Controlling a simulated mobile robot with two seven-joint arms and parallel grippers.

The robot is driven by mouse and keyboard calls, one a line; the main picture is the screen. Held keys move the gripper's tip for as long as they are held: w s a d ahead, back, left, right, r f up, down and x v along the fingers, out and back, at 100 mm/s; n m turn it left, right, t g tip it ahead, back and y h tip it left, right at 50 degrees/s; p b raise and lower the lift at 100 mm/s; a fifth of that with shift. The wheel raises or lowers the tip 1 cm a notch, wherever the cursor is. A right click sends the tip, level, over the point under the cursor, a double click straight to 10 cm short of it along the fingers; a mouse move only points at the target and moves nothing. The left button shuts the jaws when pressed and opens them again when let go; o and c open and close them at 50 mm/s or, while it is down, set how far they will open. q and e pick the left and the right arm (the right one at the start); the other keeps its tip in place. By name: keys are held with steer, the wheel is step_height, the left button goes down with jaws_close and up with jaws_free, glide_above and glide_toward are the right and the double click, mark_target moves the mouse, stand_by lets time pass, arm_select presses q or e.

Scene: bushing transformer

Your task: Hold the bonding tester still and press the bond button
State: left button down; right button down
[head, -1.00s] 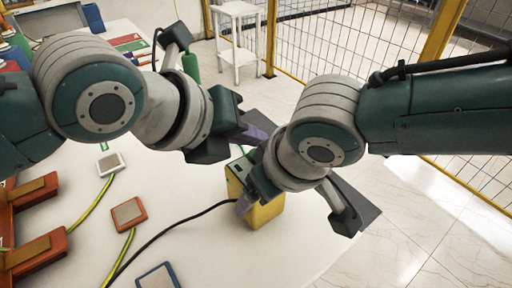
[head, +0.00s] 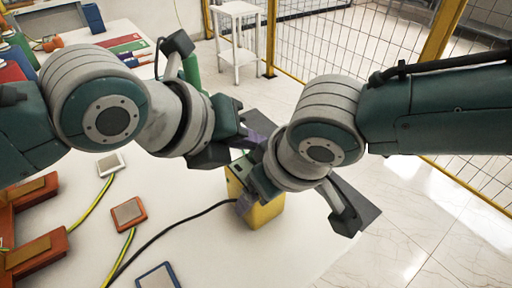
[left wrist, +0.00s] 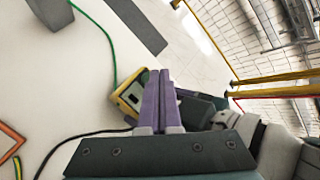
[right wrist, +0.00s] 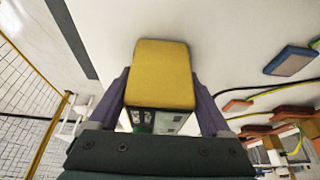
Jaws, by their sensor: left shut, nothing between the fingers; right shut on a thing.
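The bonding tester (head: 264,214) is a yellow box with a dark cable, on the white table near its right edge. My right gripper (head: 247,200) is shut on the tester. In the right wrist view, its purple fingers lie along both sides of the yellow body (right wrist: 160,75). My left gripper (head: 258,140) is shut and empty, with its fingers close to the tester's top. In the left wrist view, the closed purple fingertips (left wrist: 159,78) are beside the tester's face (left wrist: 130,98). I cannot tell whether they touch it. The bond button is not clearly visible.
On the white table (head: 200,250), a white-framed pad (head: 110,164), an orange pad (head: 128,213) and a blue pad (head: 157,276) lie left of the tester, with cables between. Orange blocks (head: 35,252) stand at the left edge. A yellow-framed mesh fence (head: 310,50) is behind.

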arm_select(q)
steer(key=shift+f, duration=0.45)
stand_by(0.8)
steer(key=shift+r, duration=0.9)
steer(key=shift+r, duration=2.5)
arm_select(e)
jaws_free()
steer(key=shift+r, duration=0.1)
